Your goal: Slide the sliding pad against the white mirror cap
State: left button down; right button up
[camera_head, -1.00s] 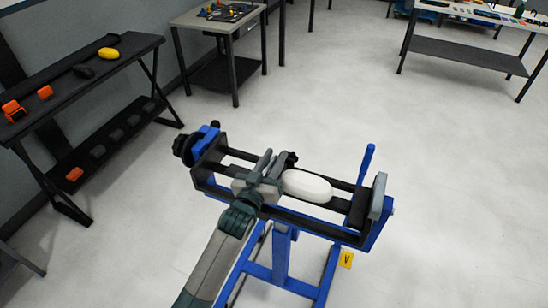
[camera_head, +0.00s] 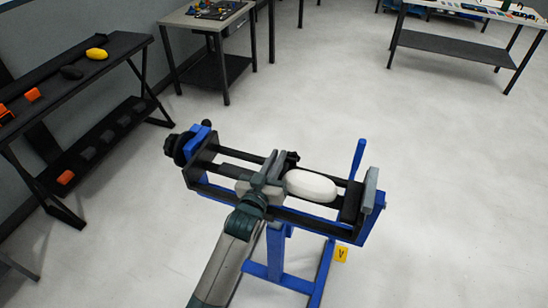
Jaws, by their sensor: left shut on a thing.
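The white mirror cap (camera_head: 311,185) lies in the black and blue clamp stand (camera_head: 290,217), between the grey end plate (camera_head: 371,188) on the right and the sliding pad (camera_head: 243,187) on the left. The sliding pad is a grey block on the rails, partly hidden by my gripper. My left gripper (camera_head: 270,172) reaches in from the front, shut on the sliding pad. The pad and gripper are close to the cap's left end; I cannot tell whether the pad touches it. My right gripper is not in view.
A black shelf table (camera_head: 110,62) with orange, dark and yellow pieces stands at the left. A grey table (camera_head: 207,18) with tools is at the back, another table (camera_head: 450,50) at the back right. A yellow marker (camera_head: 341,254) is by the stand. The floor around is clear.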

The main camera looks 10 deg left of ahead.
pick_arm(q)
jog(key=c, duration=1.8)
grip_release()
jog(key=shift+c, duration=0.2)
jog(key=shift+s, duration=0.15)
jog(key=shift+s+a+f, duration=0.1)
jog(key=shift+s+a, duration=0.1)
jog(key=shift+s, duration=0.3)
jog(key=s+a+b, duration=0.3)
jog(key=s+b, duration=0.1)
jog(key=s, duration=1.1)
jog(key=shift+s, duration=0.4)
